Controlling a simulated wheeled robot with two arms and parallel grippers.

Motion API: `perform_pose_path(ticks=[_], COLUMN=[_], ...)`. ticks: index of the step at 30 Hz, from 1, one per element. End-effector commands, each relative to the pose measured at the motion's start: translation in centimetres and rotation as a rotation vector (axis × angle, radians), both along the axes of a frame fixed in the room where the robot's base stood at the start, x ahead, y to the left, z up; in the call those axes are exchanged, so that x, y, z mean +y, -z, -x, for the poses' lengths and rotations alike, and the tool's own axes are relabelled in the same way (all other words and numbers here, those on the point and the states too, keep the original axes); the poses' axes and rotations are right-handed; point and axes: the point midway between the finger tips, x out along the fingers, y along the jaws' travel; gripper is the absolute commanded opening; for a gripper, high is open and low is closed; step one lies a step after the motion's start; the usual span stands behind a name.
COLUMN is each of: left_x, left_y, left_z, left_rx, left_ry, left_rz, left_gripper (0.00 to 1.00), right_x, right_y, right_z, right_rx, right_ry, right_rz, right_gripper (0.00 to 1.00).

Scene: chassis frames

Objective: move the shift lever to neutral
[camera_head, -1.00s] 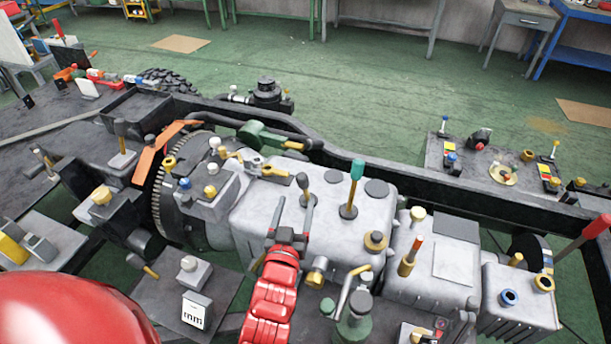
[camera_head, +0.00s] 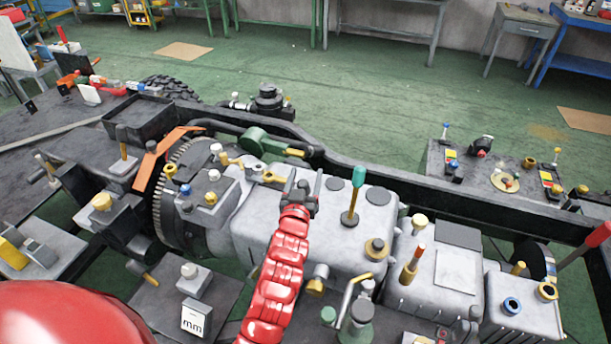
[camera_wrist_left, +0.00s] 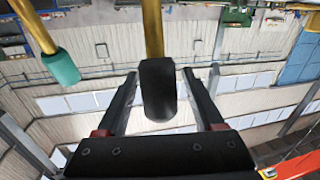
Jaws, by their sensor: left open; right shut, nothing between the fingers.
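My left gripper (camera_head: 305,175) is over the grey gearbox housing (camera_head: 255,230), at the end of my red arm. In the left wrist view its two fingers stand apart, and it is open (camera_wrist_left: 160,76). A lever with a black knob (camera_wrist_left: 158,92) on a brass-coloured shaft shows between the fingers, with a gap on each side. In the head view this lever is largely hidden by the gripper. A second lever with a teal knob (camera_head: 358,177) stands upright just right of the gripper, and shows at left in the wrist view (camera_wrist_left: 61,67). My right gripper is not in view.
A brass lever with an orange-red top (camera_head: 413,264) and a green-based fitting (camera_head: 357,318) stand right of my arm. A dark chassis rail (camera_head: 400,185) runs behind the housing.

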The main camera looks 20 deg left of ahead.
Motion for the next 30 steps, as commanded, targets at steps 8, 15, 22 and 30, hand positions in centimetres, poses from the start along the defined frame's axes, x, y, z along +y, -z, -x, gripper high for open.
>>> perform_pose_path(ticks=[8, 15, 22, 30], left_x=[-0.01, -0.01, -0.01, -0.02], left_y=[0.04, 0.05, 0.06, 0.07], left_z=[0.02, 0.03, 0.03, 0.03], left_rx=[0.001, 0.001, 0.001, 0.001], left_ry=[0.000, 0.000, 0.000, 0.000], left_rz=[0.000, 0.000, 0.000, 0.000], left_gripper=[0.44, 0.01, 0.00, 0.00], right_x=[0.00, 0.00, 0.00, 0.00], right_y=[0.02, 0.01, 0.01, 0.02], right_z=[0.00, 0.00, 0.00, 0.00], right_rx=[0.000, 0.000, 0.000, 0.000], right_ry=[0.000, 0.000, 0.000, 0.000], right_rz=[0.000, 0.000, 0.000, 0.000], right_gripper=[0.00, 0.00, 0.00, 0.00])
